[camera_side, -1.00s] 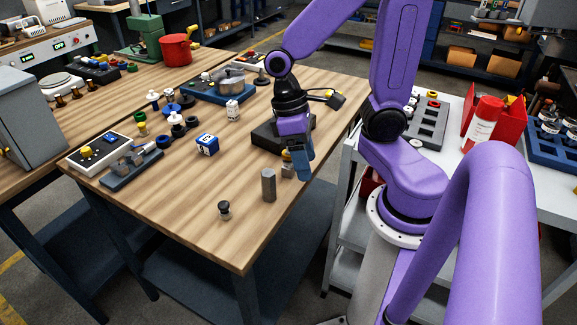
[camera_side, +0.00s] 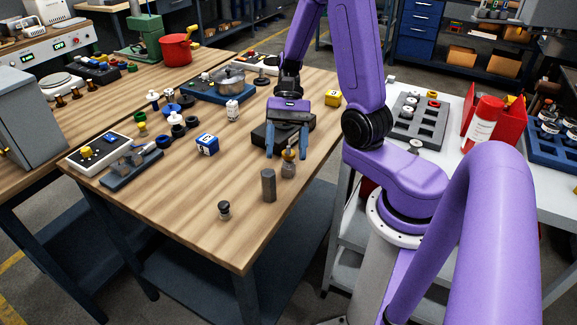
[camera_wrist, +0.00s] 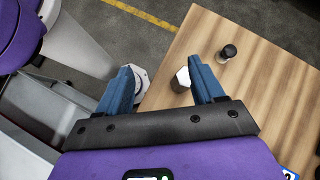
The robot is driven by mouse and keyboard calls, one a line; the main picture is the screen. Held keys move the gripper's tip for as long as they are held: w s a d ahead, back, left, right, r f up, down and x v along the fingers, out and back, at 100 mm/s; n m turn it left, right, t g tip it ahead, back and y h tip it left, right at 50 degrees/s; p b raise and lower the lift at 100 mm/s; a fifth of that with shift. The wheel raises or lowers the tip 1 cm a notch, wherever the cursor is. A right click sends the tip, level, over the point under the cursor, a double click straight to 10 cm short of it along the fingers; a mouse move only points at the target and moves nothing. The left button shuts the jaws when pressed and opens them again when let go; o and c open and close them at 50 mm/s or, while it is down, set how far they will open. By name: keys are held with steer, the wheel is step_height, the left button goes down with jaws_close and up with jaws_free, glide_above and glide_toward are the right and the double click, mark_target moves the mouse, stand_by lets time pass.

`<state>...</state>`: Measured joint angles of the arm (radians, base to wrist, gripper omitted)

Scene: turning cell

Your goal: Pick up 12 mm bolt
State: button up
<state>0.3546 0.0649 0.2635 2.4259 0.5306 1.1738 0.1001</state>
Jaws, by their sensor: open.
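No label marks the 12 mm bolt, so I cannot tell for sure which part it is. A short part with a dark round head (camera_side: 224,209) stands near the table's front; it also shows in the wrist view (camera_wrist: 228,52). A plain grey metal post (camera_side: 268,186) stands upright to its right, and its pale top shows beside the right finger in the wrist view (camera_wrist: 183,77). A small brownish part with a rounded top (camera_side: 288,165) stands just below my gripper (camera_side: 287,151). My gripper is open and empty, fingers pointing down, and also shows in the wrist view (camera_wrist: 161,69).
A blue-and-white cube (camera_side: 207,145) sits left, a yellow cube (camera_side: 333,98) at the right edge. The wooden table's front (camera_side: 165,205) is mostly clear.

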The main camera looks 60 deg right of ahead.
mark_target(294, 151)
steer(key=d+m+t+y, duration=0.1)
steer(key=m+t, duration=0.1)
steer(key=m, duration=0.1)
steer(key=w+d+m+t+y, duration=0.1)
steer(key=d+m+t, duration=0.1)
steer(key=m+t, duration=0.1)
steer(key=w+d+m+t+y, duration=0.1)
steer(key=d+m+t, duration=0.1)
steer(key=m, duration=0.2)
steer(key=shift+w+d+f+m+t+y, duration=0.15)
steer(key=shift+w+f+m+t+y, duration=0.15)
steer(key=shift+f+t+y, duration=0.1)
steer(key=d+m+t, duration=0.2)
steer(key=shift+s+m+t, duration=0.1)
steer(key=shift+m+t, duration=0.3)
steer(key=shift+f, duration=2.2)
step_height(294, 151, down, 3)
steer(key=shift+r, duration=0.15)
steer(key=shift+x, duration=1.2)
steer(key=shift+a, duration=0.25)
